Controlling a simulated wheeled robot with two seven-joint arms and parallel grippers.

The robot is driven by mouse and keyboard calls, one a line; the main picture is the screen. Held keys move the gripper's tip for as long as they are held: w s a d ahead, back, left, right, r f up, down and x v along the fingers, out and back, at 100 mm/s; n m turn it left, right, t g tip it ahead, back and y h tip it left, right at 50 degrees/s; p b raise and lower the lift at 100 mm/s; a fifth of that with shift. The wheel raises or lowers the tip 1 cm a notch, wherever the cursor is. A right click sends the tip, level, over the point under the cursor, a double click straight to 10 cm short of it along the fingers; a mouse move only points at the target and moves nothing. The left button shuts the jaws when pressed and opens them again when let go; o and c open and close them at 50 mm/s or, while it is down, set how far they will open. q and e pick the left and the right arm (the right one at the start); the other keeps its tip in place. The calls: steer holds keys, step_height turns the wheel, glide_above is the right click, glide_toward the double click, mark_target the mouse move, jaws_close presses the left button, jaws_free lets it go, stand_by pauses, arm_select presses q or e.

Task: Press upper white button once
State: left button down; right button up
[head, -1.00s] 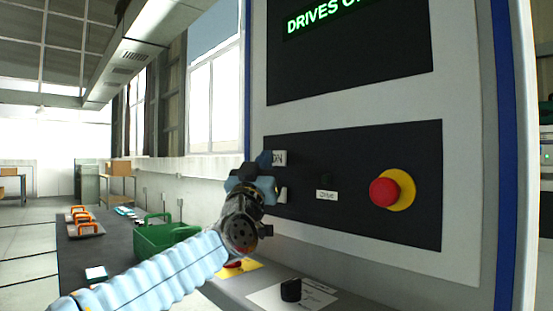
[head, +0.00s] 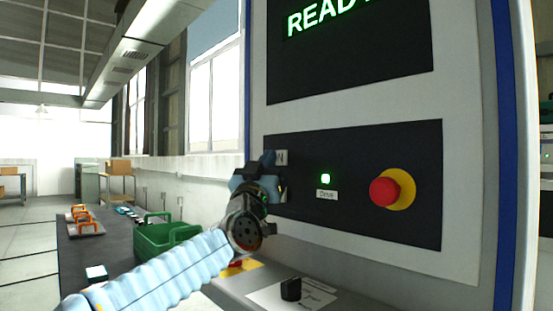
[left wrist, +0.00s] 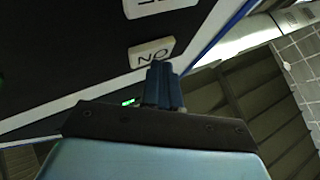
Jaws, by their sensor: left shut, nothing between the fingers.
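The upper white button (head: 281,158) is on the black control panel (head: 415,232), partly hidden by my left gripper in the head view. In the left wrist view the upper white button (left wrist: 152,54) reads ON, upside down. A lower white button (left wrist: 158,7) is cut off by the top edge there; in the head view it is mostly hidden behind the gripper. My left gripper (head: 268,159) is shut and empty, its fingertips (left wrist: 160,70) at the edge of the ON button. I cannot tell whether they touch it. My right gripper is not in view.
A red emergency knob (head: 385,191) on a yellow ring and a lit green lamp (head: 325,179) are on the panel. The screen (head: 345,60) above reads READY, partly cut off. A black knob (head: 291,289) stands on the ledge below.

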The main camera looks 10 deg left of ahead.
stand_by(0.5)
arm_select(q)
steer(key=shift+s+a+b, duration=0.45)
steer(key=shift+s+b, duration=0.05)
steer(key=shift+s, duration=0.05)
steer(key=shift+s+a+b, duration=0.6)
steer(key=shift+s+a, duration=0.2)
steer(key=shift+s, duration=0.2)
steer(key=shift+s+a+b, duration=0.6)
steer(key=shift+s+a, duration=0.15)
steer(key=shift+s, duration=0.2)
